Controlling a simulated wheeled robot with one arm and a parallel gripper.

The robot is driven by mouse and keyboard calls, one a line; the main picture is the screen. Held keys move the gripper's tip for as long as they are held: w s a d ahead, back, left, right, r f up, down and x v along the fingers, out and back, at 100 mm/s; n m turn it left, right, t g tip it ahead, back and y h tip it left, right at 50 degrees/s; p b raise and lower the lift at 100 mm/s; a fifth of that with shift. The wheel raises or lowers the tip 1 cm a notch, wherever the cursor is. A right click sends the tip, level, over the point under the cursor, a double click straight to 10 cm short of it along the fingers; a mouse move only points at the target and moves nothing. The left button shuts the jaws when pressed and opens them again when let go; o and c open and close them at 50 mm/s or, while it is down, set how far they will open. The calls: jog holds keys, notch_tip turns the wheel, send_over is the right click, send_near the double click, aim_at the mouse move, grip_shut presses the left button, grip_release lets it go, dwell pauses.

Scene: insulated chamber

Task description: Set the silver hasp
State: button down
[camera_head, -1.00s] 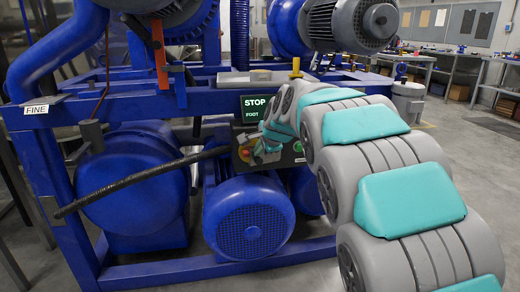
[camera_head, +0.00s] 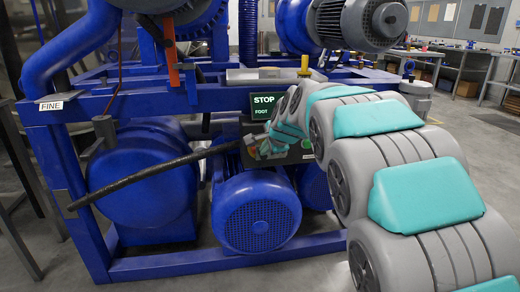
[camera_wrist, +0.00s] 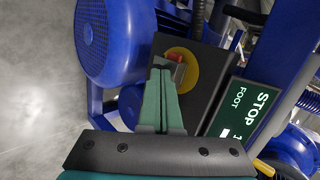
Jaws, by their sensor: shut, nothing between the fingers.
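A yellow disc with a red knob (camera_wrist: 175,57) sits on a dark control box in the wrist view. A small greyish part (camera_wrist: 179,74) shows beside the knob, right at my fingertips; I cannot tell if it is the silver hasp. My gripper (camera_wrist: 162,72) has its green fingers together, with nothing seen between them, pointing at the disc and overlapping its lower left part. I cannot tell whether they touch it. In the head view my gripper (camera_head: 255,150) is in front of the control box and hides most of the disc.
A lit screen reading STOP and FOOT (camera_head: 263,106) is just above my gripper. A blue motor (camera_head: 256,212) is below, and a blue tank (camera_head: 143,180) is to the left. Blue frame beams surround this area.

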jog(key=s+a+f+v, duration=0.1)
jog(key=v, duration=0.9)
jog(key=s+d+f+n+g+h, duration=0.1)
jog(key=s+d+f+n+g, duration=0.2)
jog(key=s, duration=1.1)
jog(key=s+d+f+n+g+h, duration=0.1)
jog(key=s+d+f+n+g, duration=0.2)
jog(key=s+d+f, duration=0.6)
jog(key=s+d+f+n+g+h, duration=0.2)
jog(key=s+f, duration=0.7)
jog(key=s, duration=1.1)
jog(key=d+n+g, duration=0.2)
jog(key=d+n, duration=0.2)
jog(key=shift+s+f+n, duration=0.3)
jog(key=shift+s+f, duration=0.1)
jog(key=c, duration=1.5)
grip_release()
